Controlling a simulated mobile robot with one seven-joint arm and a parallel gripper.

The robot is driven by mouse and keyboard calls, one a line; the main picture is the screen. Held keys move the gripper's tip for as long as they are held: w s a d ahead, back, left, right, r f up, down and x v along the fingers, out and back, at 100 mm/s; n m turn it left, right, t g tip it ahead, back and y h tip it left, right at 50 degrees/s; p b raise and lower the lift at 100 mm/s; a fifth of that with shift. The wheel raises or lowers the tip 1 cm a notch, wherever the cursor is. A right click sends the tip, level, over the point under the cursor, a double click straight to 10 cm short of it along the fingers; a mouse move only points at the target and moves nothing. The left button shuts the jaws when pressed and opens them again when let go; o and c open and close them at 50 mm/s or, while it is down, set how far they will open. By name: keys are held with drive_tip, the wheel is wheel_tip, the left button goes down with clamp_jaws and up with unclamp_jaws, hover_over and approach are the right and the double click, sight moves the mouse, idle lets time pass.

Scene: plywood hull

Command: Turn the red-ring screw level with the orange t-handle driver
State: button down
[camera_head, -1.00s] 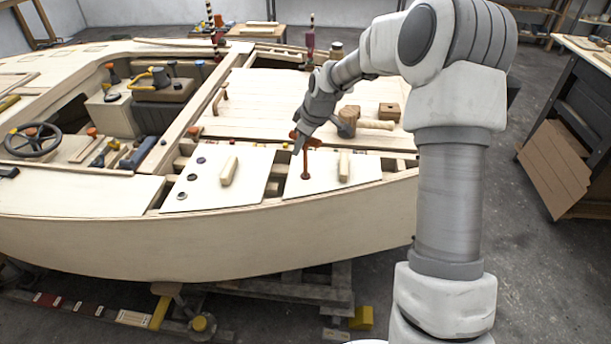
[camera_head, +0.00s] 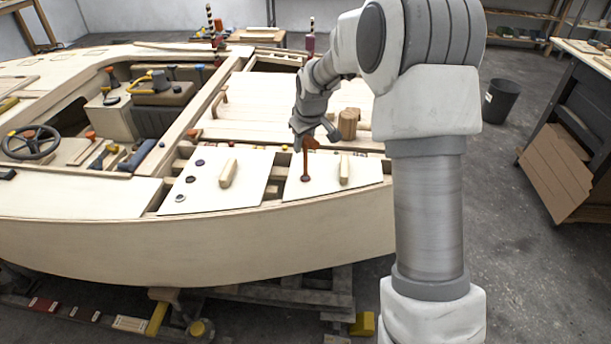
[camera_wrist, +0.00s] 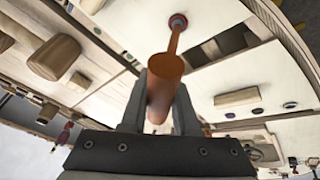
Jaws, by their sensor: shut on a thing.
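The orange t-handle driver (camera_head: 306,160) stands upright on the right-hand pale panel (camera_head: 330,182) of the hull. Its lower end is at the red-ring screw (camera_wrist: 178,20), seen at the top of the wrist view. The driver's tip covers the middle of the screw, so I cannot tell how far the screw stands out. My gripper (camera_wrist: 167,105) is shut on the driver's crossbar, with one grey finger on each side. In the head view, my gripper (camera_head: 307,140) is above the panel, and its fingers partly hide the crossbar.
A wooden grip block (camera_head: 344,170) stands just right of the driver. The left panel has another block (camera_head: 228,173) and several ringed screws (camera_head: 190,180). Gaps in the deck lie behind the panels. A wooden block (camera_head: 348,122) stands behind my gripper.

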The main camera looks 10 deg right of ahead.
drive_tip(key=shift+s+r+n+y+p, duration=0.1)
drive_tip(key=shift+r+n+y+p, duration=0.1)
drive_tip(key=shift+n+y+p, duration=0.55)
drive_tip(key=n, duration=0.1)
drive_tip(key=n+p, duration=0.1)
drive_tip(key=n, duration=0.1)
drive_tip(key=n+y+p, duration=0.1)
drive_tip(key=shift+s+a+n+g, duration=0.2)
drive_tip(key=shift+a+n+g, duration=0.05)
drive_tip(key=shift+g, duration=0.15)
drive_tip(key=n+g+p, duration=0.1)
drive_tip(key=n, duration=0.2)
drive_tip(key=n+g+y+p, duration=0.1)
drive_tip(key=n+p, duration=0.1)
drive_tip(key=n, duration=0.1)
drive_tip(key=s+a+n+g+y+p, duration=0.1)
drive_tip(key=n+p, duration=0.1)
drive_tip(key=shift+f+n, duration=0.15)
drive_tip(key=shift+n, duration=0.25)
drive_tip(key=shift+f, duration=0.15)
